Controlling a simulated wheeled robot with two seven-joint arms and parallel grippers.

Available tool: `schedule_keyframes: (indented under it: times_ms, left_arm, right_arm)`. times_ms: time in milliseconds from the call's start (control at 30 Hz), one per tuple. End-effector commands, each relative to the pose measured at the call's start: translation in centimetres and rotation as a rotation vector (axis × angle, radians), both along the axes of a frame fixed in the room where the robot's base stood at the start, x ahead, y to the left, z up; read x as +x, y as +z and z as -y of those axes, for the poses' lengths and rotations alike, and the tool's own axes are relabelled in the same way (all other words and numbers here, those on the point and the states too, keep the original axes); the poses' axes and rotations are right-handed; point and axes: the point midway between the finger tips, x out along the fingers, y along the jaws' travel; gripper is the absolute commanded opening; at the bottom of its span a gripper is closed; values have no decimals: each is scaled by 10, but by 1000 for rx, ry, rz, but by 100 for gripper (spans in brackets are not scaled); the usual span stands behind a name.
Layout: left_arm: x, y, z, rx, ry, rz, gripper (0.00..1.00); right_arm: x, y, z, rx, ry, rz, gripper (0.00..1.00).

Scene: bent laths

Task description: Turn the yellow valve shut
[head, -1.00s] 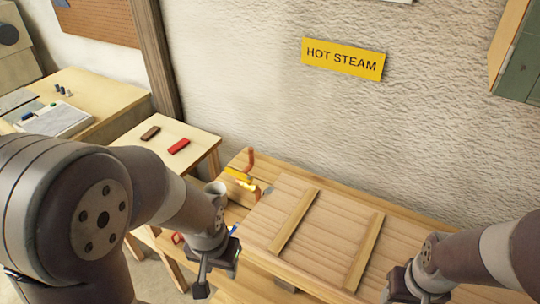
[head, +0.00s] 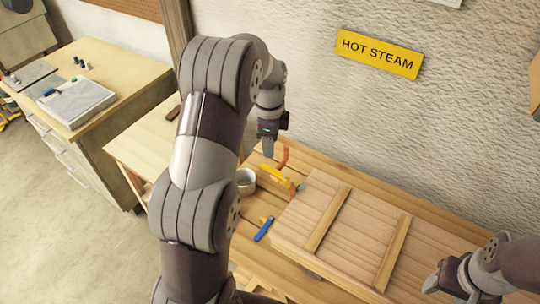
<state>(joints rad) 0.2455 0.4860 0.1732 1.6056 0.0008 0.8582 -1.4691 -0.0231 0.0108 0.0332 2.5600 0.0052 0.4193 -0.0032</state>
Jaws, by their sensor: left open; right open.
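The yellow valve handle (head: 275,173) shows on the wooden bench, left of a slatted wooden panel. An orange-copper pipe (head: 283,158) rises right beside it. My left gripper (head: 268,150) is open and points down, just above and behind the handle in the picture. A gap shows between its fingertips and the handle, and it holds nothing that I can see. My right gripper (head: 445,284) is open over the front right of the panel, far from the valve. The valve body is too small to make out.
The slatted wooden panel (head: 337,222) covers much of the bench. A grey cup (head: 246,183) and a blue-handled tool (head: 264,229) lie left of it. A yellow HOT STEAM sign (head: 380,53) hangs on the wall. My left arm hides part of the side table (head: 139,148).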

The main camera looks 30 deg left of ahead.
Motion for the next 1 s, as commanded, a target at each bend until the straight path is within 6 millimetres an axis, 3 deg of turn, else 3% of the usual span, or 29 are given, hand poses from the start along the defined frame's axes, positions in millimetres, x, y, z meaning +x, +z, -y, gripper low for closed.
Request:
schedule_keyframes:
  times_ms: [100, 267, 567, 700, 1000]
  left_arm:
    - [12, 12, -9, 1, -267, -12, 45]
    - [15, 8, -11, -1, -422, -21, 45]
    - [15, -70, -11, -1, -426, -20, 45]
    - [14, -85, -11, -2, -425, -23, 45]
    - [15, -111, -11, 0, -425, -19, 45]
  right_arm:
    - [0, 6, 0, 0, 0, 0, 55]
    - [0, -2, 0, 0, 0, 0, 55]
    - [0, -67, 0, 0, 0, -1, 55]
    - [0, -47, 0, 0, 0, 1, 55]
    - [0, -41, 0, 0, 0, 0, 55]
